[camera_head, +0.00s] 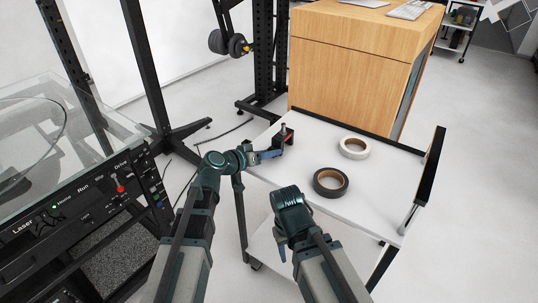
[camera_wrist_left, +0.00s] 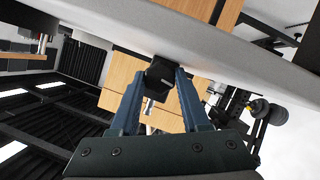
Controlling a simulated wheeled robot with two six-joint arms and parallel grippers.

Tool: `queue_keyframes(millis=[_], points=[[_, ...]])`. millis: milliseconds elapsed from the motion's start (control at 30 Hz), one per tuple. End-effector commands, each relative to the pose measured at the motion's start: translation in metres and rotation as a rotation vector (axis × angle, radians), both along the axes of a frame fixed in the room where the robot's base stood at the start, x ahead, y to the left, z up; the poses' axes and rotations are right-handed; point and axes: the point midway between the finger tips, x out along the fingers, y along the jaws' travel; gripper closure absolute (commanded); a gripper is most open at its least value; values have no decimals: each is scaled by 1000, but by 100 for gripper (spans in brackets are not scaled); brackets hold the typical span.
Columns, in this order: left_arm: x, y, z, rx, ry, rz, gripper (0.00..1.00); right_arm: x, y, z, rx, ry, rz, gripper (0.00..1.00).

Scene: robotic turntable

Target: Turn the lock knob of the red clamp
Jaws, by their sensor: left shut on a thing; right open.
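The red clamp (camera_head: 284,137) sits at the left edge of the white cart top, mostly dark with a little red showing and a post standing up from it. My left gripper (camera_head: 270,154) reaches it from the left, low at the cart edge. In the left wrist view, the fingers of my left gripper (camera_wrist_left: 160,80) are shut on the clamp's black lock knob (camera_wrist_left: 158,73), which sits between the fingertips. My right gripper (camera_head: 281,231) hangs in front of the cart, empty, largely hidden by its own arm; it is open.
A white tape roll (camera_head: 354,147) and a black tape roll (camera_head: 331,182) lie on the cart top (camera_head: 385,190). A wooden cabinet (camera_head: 345,65) stands behind the cart. A control panel (camera_head: 110,195) with a glass top is at the left.

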Motion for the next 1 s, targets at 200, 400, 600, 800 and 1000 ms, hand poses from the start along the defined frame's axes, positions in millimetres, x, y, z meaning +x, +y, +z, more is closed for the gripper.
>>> queue_keyframes(millis=[200,400,600,800,1000], points=[[0,0,0,1,0,-1,100,0,0,0,0,0,0,50],[0,0,0,2,0,0,24,0,0,0,0,0,0,50],[0,1,0,4,-1,1,24,0,0,0,0,0,0,50],[0,1,-1,6,-1,2,24,0,0,0,0,0,0,50],[-1,1,1,51,-33,2,24,0,0,3,0,0,0,50]])
